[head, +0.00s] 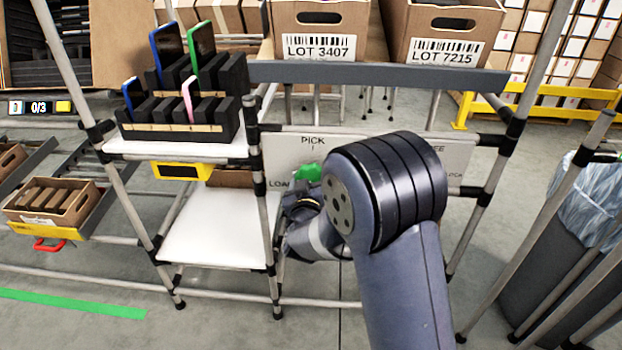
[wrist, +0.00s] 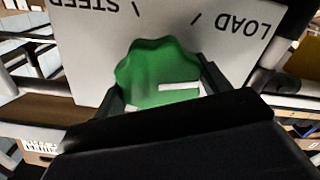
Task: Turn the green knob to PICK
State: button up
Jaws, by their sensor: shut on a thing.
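The green knob (head: 307,173) sits on a white panel (head: 283,148) below the LOT 3407 carton. In the head view, PICK is printed above the knob and LOAD to its lower left; my arm hides part of the panel and the right-hand labels. My gripper (head: 303,203) is at the knob. In the wrist view, the gripper (wrist: 163,95) is shut on the ridged knob (wrist: 155,62), one finger on each side. A white bar on the knob lies nearly level in that view. LOAD shows upside down at upper right; PICK is not visible there.
Cartons LOT 3407 (head: 318,25) and LOT 7215 (head: 440,30) stand on the shelf above. A black rack (head: 190,112) with several coloured slabs stands left. Grey frame posts (head: 258,150) surround the panel. A lined bin (head: 570,230) stands at right.

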jog(key=m+b, duration=0.4)
jog(key=b, duration=0.1)
jog(key=shift+d+f, duration=0.1)
jog(key=shift+f, duration=0.15)
jog(key=m+b, duration=0.5)
jog(key=m, duration=0.1)
jog(key=shift+d+m+b, duration=0.1)
jog(key=shift+m+b, duration=0.2)
jog(key=shift+b, duration=0.1)
jog(key=m+b, duration=0.4)
jog(key=m, duration=0.1)
jog(key=shift+d, duration=0.1)
jog(key=shift+m+b, duration=1.65)
jog(key=shift+m, duration=0.75)
jog(key=o, duration=1)
jog(key=shift+c, duration=0.2)
jog(key=shift+r, duration=0.1)
